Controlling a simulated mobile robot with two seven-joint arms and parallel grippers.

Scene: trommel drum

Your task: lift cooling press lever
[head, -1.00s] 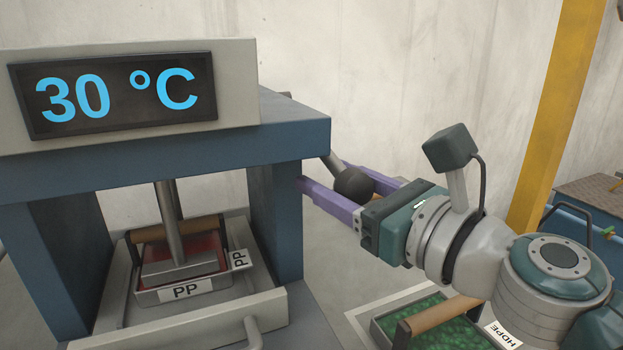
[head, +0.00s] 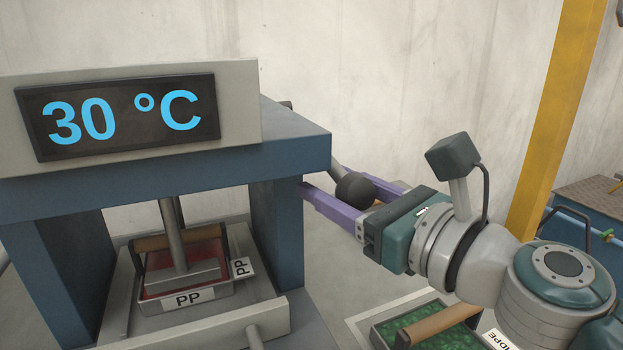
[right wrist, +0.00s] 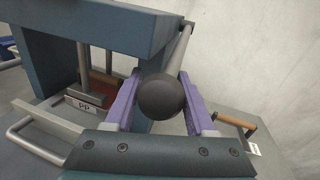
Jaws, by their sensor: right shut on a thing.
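The cooling press (head: 277,215) is a blue frame with a display reading 30 °C (head: 124,113). Its lever (head: 337,174) is a grey rod with a dark ball knob (head: 355,189) at the press's right side. My right gripper (head: 345,190) has its purple fingers on either side of the lever and is shut on it. In the right wrist view the knob (right wrist: 161,97) sits between the fingers, and the rod (right wrist: 180,50) runs up to a pivot at the top. My left gripper is not in view.
A tray of green granules labelled HDPE (head: 425,325), with a wooden handle, stands at the lower right. A yellow post (head: 555,120) and a blue container (head: 585,220) are farther right. A pale wall is behind the press.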

